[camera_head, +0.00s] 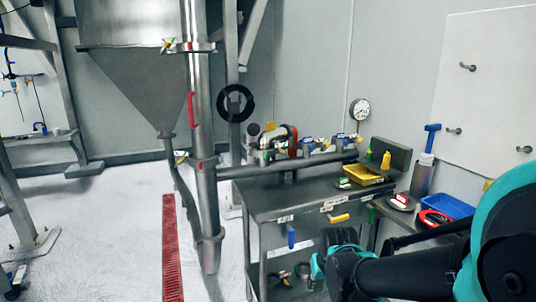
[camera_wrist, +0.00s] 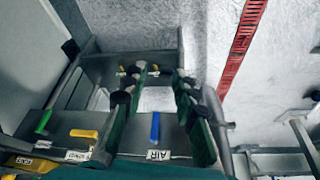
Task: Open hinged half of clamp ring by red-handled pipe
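A tall metal pipe (camera_head: 198,110) with a red handle (camera_head: 190,108) stands left of centre in the head view. An upper clamp ring (camera_head: 199,48) with small coloured parts sits on it above the handle, and a lower clamp ring (camera_head: 203,163) sits below. Both are too small to tell whether a hinged half is open. My gripper (camera_wrist: 160,85) shows two separated fingers with nothing between them in the wrist view. In the head view my wrist is low in front of the bench, right of the pipe and apart from it. The clamp rings are not recognisable in the wrist view.
A red floor grate (camera_head: 172,250) runs left of the pipe.

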